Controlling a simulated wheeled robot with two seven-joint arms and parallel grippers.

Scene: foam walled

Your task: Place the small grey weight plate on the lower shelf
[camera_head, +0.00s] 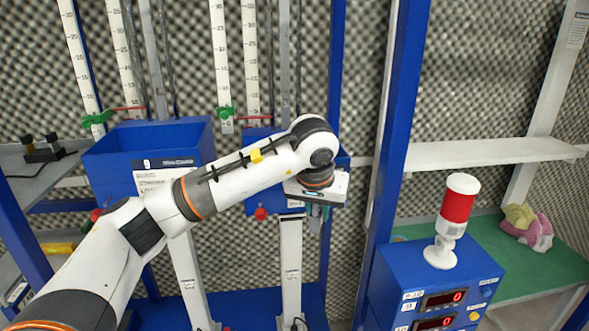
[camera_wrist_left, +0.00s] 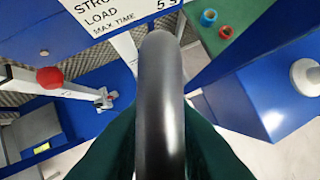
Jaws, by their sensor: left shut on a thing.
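The small grey weight plate (camera_wrist_left: 160,85) shows edge-on as a dark, rounded disc in the left wrist view. My left gripper (camera_wrist_left: 160,125) is shut on it, with one dark green finger on each side. In the head view my left arm reaches in from the left, and the left gripper (camera_head: 317,212) is small and partly hidden behind the wrist, in front of a blue box. I cannot make out the plate there. On the right, a green lower shelf (camera_head: 555,270) lies below a white upper shelf (camera_head: 480,153). My right gripper is not in view.
A blue cabinet (camera_head: 390,262) with red displays carries a red-and-white beacon (camera_head: 457,208), left of the green shelf. A pink and yellow cloth-like item (camera_head: 528,228) lies on that shelf. A blue upright post (camera_head: 395,130) stands between my gripper and the shelves.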

